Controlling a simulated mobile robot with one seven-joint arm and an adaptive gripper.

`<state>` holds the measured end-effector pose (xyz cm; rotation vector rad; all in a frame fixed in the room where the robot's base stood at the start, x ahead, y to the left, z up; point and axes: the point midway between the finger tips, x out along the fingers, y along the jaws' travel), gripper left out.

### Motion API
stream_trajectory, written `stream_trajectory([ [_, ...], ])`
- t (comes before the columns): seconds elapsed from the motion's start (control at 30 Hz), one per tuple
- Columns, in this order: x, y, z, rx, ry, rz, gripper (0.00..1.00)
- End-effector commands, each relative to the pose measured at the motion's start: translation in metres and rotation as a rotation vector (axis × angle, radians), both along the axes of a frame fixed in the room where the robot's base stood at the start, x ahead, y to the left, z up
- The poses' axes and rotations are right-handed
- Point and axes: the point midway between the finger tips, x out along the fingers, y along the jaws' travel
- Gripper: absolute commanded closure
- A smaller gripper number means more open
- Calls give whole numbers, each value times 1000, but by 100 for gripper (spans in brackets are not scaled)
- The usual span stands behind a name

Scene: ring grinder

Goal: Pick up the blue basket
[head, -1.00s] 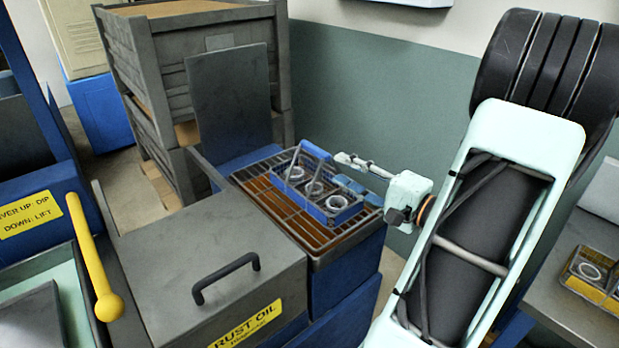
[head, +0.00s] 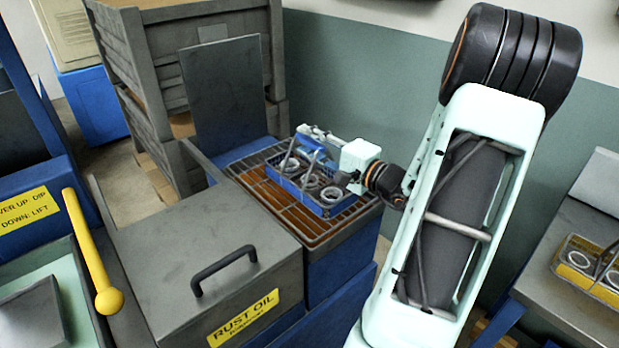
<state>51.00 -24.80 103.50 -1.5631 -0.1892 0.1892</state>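The blue basket (head: 324,208) stands on the brown wire rack (head: 268,206) in the middle of the head view. Several grey rings sit in it, and its handle stands up above them. My gripper (head: 312,143) reaches in from the right, with its fingers over the basket at the handle's grip. The fingers and the blue grip overlap in the picture, so I cannot tell whether they are closed on it. The basket appears to rest on the rack. My gripper's body hides part of the basket's right end.
The grey rust oil box (head: 205,255) with a black handle stands in front of the rack. A raised grey panel (head: 225,95) and stacked grey crates (head: 190,55) are behind. A yellow lever (head: 92,250) is at left. Another basket (head: 585,265) is on a right-hand table.

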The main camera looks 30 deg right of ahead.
Motion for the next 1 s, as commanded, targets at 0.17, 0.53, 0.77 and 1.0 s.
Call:
stream_trajectory([
  [0.17,0,0,0,0,0,0,70],
  [0.53,0,0,0,0,0,0,100],
  [0.77,-1,0,0,0,0,-1,100],
  [1.0,0,0,2,-1,-3,0,100],
])
